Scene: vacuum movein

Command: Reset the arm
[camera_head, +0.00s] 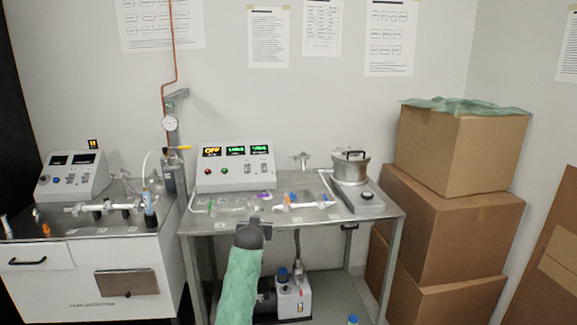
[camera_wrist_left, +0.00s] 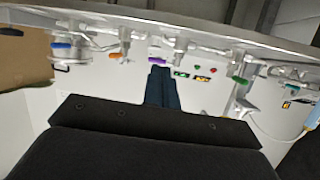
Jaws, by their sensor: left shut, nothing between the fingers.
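My left gripper (camera_head: 254,222) is at the front edge of the metal table (camera_head: 370,213), at the end of my green-sleeved arm. In the left wrist view its dark fingers (camera_wrist_left: 160,72) are together with nothing between them. That view is turned over, with the table edge along the top. My right gripper is in neither view.
A control box (camera_head: 236,168) with lit displays, glassware with coloured valves (camera_head: 300,203) and a metal pot (camera_head: 350,167) stand on the table. A vacuum pump (camera_head: 292,298) is below. A white cabinet (camera_head: 85,275) stands left; stacked cardboard boxes (camera_head: 445,235) stand right.

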